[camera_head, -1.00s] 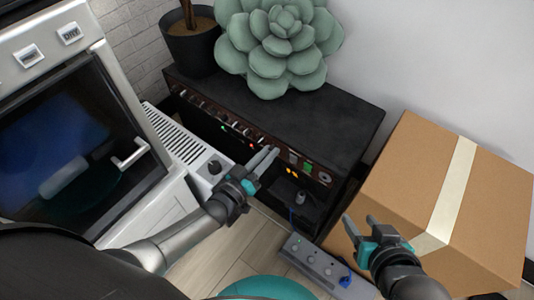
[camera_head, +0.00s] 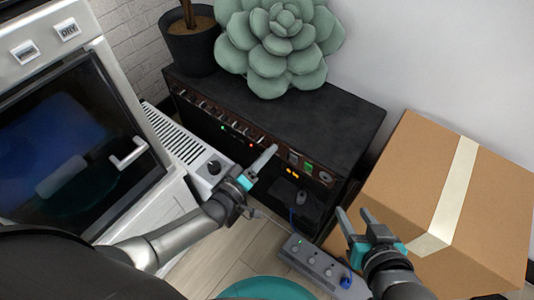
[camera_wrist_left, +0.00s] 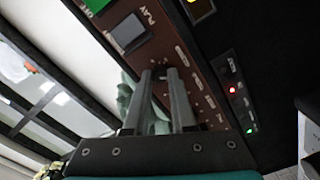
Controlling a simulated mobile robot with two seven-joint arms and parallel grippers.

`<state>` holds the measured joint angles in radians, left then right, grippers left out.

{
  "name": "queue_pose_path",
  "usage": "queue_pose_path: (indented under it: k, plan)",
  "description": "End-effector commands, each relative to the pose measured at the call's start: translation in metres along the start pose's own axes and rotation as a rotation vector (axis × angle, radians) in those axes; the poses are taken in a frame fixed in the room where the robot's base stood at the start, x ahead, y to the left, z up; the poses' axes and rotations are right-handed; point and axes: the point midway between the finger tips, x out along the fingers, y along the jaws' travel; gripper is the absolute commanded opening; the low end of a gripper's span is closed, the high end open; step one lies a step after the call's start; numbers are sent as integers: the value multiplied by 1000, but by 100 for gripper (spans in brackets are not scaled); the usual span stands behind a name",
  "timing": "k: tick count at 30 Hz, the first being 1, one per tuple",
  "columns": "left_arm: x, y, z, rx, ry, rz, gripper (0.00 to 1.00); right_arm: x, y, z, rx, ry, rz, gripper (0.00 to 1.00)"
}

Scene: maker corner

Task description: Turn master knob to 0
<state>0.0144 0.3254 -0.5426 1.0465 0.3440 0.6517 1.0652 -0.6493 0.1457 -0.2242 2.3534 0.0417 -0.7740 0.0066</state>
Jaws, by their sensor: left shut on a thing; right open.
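The black amplifier (camera_head: 330,118) stands by the wall, with a brown front panel (camera_wrist_left: 205,70) carrying a row of knobs. My left gripper (camera_head: 273,150) reaches the right part of that panel. In the left wrist view its fingers (camera_wrist_left: 161,74) are shut on a small knob at the panel, near a grey PLAY button (camera_wrist_left: 128,34). The fingers hide most of this knob, and I cannot read its label or setting; it appears to be the master knob. My right gripper (camera_head: 357,222) is open and empty, in front of the cardboard box.
A cardboard box (camera_head: 490,190) stands on the right. A grey power strip (camera_head: 316,262) lies on the floor. A white heater (camera_head: 180,140) and an oven (camera_head: 70,130) are at left. A succulent (camera_head: 280,45) and a potted plant (camera_head: 192,48) stand on the amplifier.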

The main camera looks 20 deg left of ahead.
Motion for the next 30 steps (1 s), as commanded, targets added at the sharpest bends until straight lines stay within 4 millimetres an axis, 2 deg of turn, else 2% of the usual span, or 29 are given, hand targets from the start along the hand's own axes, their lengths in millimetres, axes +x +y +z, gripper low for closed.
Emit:
queue_pose_path:
  k: [14,15,21,22,30]
  plan:
    - [0,0,0,-12,0,-1,0,0,-1,0,-2,2,-3,50]
    - [0,0,0,-11,0,-1,28,0,-1,0,-2,2,-3,50]
    - [0,0,0,-11,0,-1,51,0,-1,0,-2,1,-3,50]
    - [0,0,0,-11,0,-1,54,0,-1,0,-2,1,-3,50]
    - [0,0,0,-11,0,-1,54,0,-1,0,-2,-1,-2,50]
